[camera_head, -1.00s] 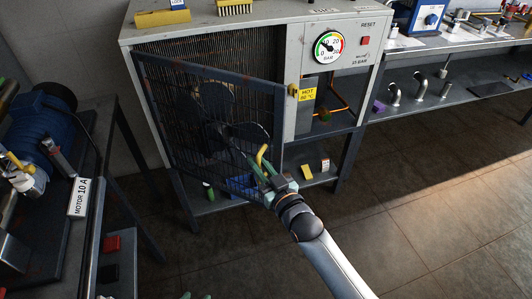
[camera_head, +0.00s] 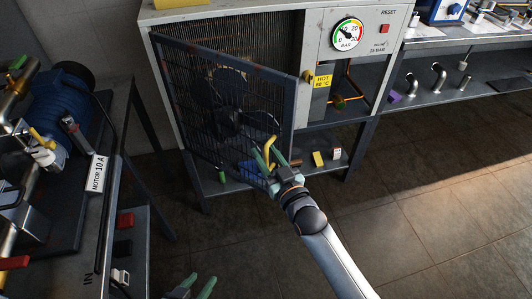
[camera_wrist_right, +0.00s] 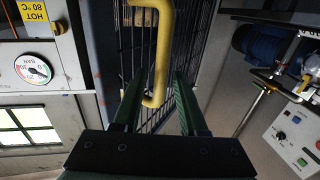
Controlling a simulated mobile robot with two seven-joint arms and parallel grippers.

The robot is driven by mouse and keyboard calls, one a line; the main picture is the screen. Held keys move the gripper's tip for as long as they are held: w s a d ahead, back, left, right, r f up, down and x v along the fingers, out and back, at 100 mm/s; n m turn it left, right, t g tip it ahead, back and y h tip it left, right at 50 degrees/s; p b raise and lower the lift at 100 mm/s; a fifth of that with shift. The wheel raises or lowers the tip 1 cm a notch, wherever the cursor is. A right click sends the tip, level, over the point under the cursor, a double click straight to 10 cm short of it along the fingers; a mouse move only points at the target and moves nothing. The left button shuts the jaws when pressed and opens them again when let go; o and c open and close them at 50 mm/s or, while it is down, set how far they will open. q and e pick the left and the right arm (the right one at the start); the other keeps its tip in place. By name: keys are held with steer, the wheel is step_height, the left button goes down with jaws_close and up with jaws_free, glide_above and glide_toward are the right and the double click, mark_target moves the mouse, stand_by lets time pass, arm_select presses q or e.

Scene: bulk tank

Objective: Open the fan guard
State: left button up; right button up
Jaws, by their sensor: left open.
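The fan guard (camera_head: 215,100) is a dark mesh door on the front of the grey cabinet. It stands ajar, its right edge swung out from the frame and its left side at the cabinet. The dark fan shows through the mesh. A yellow handle (camera_head: 268,152) is on the guard's lower right; it also shows in the right wrist view (camera_wrist_right: 162,55). My right gripper (camera_head: 275,167) is at this handle, its green fingers (camera_wrist_right: 157,95) apart on either side of it; contact is not clear. My left gripper (camera_head: 195,284) is open and empty at the bottom edge, far from the guard.
A bench with a blue motor (camera_head: 50,115) stands at the left. The cabinet carries a pressure gauge (camera_head: 347,35) and a yellow hot label (camera_head: 322,81). Small items lie on its lower shelf. The tiled floor (camera_head: 440,220) at right is clear.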

steer(key=shift+o, duration=0.2)
steer(key=shift+s, duration=0.1)
steer(key=shift+s+d, duration=0.15)
steer(key=shift+s, duration=0.1)
steer(key=p+v, duration=0.1)
steer(key=v, duration=1)
steer(key=shift+s, duration=0.35)
steer(key=shift+d, duration=0.15)
